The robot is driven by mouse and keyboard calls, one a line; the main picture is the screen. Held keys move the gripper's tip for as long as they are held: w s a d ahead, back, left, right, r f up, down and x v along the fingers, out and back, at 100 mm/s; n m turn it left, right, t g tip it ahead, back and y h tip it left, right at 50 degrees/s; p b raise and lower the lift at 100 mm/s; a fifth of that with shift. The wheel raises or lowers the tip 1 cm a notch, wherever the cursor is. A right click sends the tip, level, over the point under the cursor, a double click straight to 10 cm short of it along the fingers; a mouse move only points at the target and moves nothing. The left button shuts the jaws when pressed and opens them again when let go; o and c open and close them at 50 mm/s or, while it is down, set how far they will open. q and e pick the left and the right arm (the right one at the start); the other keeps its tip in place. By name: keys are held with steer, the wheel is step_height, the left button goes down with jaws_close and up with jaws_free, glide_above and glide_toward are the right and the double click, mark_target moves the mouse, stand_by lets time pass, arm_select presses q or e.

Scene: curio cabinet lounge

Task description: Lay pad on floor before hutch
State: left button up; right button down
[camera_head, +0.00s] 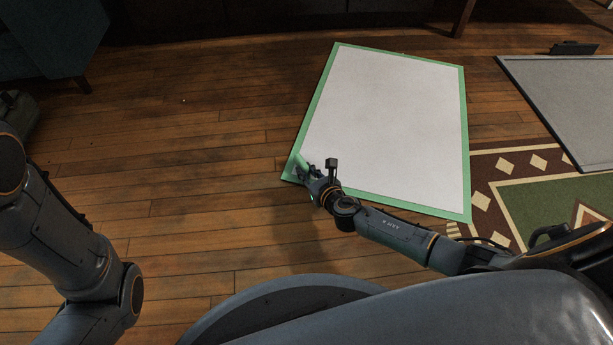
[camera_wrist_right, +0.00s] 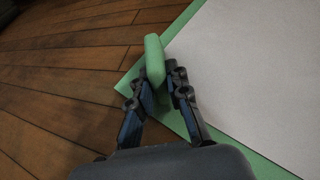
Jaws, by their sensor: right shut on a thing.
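The pad (camera_head: 385,125) is a large white sheet with a green border. It is spread out over the wooden floor, and its lower right part overlaps the patterned rug. My right gripper (camera_head: 307,170) is at the pad's near left corner. In the right wrist view, the right gripper (camera_wrist_right: 160,88) is shut on a green raised grip (camera_wrist_right: 154,58) at the pad's green edge (camera_wrist_right: 128,85). I cannot tell whether that corner touches the floor. My left arm shows at the left, but its gripper is out of view.
Dark furniture (camera_head: 270,18) runs along the back; I cannot tell if it is the hutch. A teal seat (camera_head: 50,40) stands back left. A dark-framed grey panel (camera_head: 570,100) lies at the right, near the rug (camera_head: 550,205). Floor left of the pad (camera_head: 190,150) is clear.

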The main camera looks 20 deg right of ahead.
steer(key=shift+f, duration=0.15)
steer(key=c, duration=1.3)
jaws_free()
